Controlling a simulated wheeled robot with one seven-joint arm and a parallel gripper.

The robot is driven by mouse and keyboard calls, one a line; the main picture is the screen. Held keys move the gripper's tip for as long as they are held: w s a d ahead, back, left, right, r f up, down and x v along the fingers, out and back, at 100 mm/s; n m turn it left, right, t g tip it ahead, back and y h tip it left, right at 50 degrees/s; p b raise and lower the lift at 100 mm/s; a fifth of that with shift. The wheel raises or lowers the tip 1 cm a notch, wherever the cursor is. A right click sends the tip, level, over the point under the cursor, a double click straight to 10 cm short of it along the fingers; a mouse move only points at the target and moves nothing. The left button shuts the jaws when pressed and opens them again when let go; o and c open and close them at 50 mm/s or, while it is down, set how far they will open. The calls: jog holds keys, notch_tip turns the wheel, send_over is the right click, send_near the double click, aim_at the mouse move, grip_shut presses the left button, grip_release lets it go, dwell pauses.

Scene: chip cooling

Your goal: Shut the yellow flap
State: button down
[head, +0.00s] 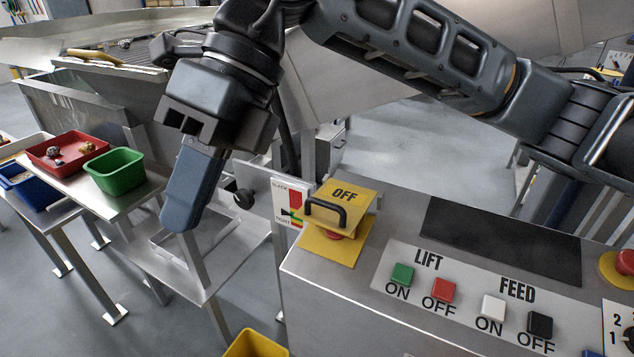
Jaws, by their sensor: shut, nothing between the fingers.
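The yellow flap (359,197) marked OFF, with a black handle (327,211) at its front, is on the left end of the grey control panel. It sits above a yellow base plate (338,250), and a red button (334,235) shows partly beneath its front edge. The flap looks apart from the base plate at the front; its exact angle is hard to tell. My gripper (183,222) points downward to the left of the flap, clear of it. Its fingers are together with nothing between them.
The panel carries LIFT and FEED buttons (444,290) right of the flap, and another red button (625,262) at the right edge. A green bin (115,172) and a red tray (66,152) stand on the left table. A yellow bin (254,345) is at the bottom.

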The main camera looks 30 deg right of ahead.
jog(key=w+d+m+t+h, duration=0.1)
jog(key=w+d+t+h, duration=0.1)
jog(key=w+d+h, duration=0.45)
jog(key=m+t+h, duration=0.2)
send_near(325, 204)
jog(key=shift+y, duration=0.25)
jog(key=f+p, duration=0.1)
jog(key=f, duration=0.1)
jog(key=d+f+p, duration=0.1)
jog(key=f, duration=0.1)
jog(key=w+f+p, duration=0.1)
jog(key=f, duration=0.1)
jog(key=shift+d+f, duration=0.25)
notch_tip(325, 204, down, 6)
jog(key=s+a+b, duration=0.1)
jog(key=b, duration=0.7)
jog(key=shift+a, duration=0.35)
jog(key=shift+s+r, duration=0.1)
jog(key=shift+s, duration=0.05)
